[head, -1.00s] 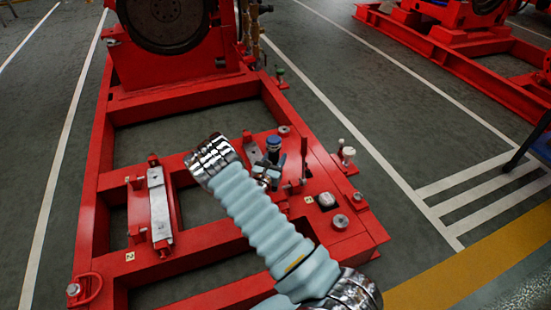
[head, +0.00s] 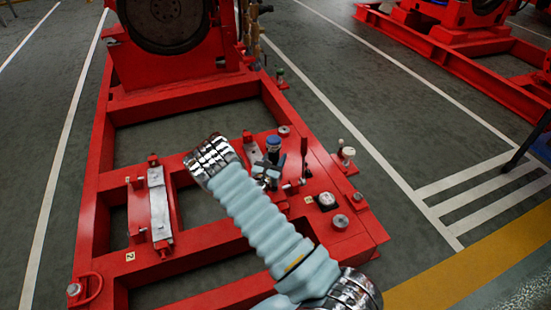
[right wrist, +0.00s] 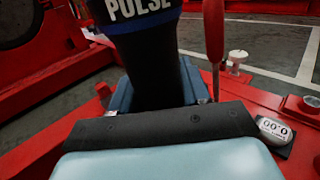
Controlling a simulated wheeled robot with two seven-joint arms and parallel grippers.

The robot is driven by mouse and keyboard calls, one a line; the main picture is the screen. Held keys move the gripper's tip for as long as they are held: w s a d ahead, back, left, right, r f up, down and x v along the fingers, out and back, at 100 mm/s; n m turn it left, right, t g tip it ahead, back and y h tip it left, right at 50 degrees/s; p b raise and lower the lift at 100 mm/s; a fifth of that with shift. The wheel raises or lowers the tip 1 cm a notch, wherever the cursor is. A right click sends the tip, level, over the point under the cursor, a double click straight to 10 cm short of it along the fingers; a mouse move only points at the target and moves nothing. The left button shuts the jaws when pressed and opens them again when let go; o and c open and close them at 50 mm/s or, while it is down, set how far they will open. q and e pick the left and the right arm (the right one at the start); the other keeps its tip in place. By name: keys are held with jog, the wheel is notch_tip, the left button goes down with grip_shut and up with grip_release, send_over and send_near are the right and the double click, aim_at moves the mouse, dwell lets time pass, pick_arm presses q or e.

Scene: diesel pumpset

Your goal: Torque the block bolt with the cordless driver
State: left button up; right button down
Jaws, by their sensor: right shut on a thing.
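The cordless driver (head: 273,143) stands upright over the right part of the red frame, with a dark blue top. In the right wrist view its dark body (right wrist: 150,65) bears the word "PULSE". My right gripper (head: 268,172) is shut on the driver, partly hidden behind my pale ribbed arm. A silver block (head: 157,208) sits on the left rail of the frame, with red lugs at its ends. I cannot make out the block bolt or the driver's tip. My left gripper is not in view.
The red base frame (head: 180,100) carries a large dark flywheel (head: 166,20) at the back. Right of the driver are an upright red-handled lever (head: 303,158), a small readout (head: 326,200) and a white-capped post (head: 347,156).

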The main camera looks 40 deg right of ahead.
jog(key=shift+f, duration=0.2)
dwell(0.7)
jog(key=shift+r+p, duration=2)
jog(key=shift+r, duration=0.7)
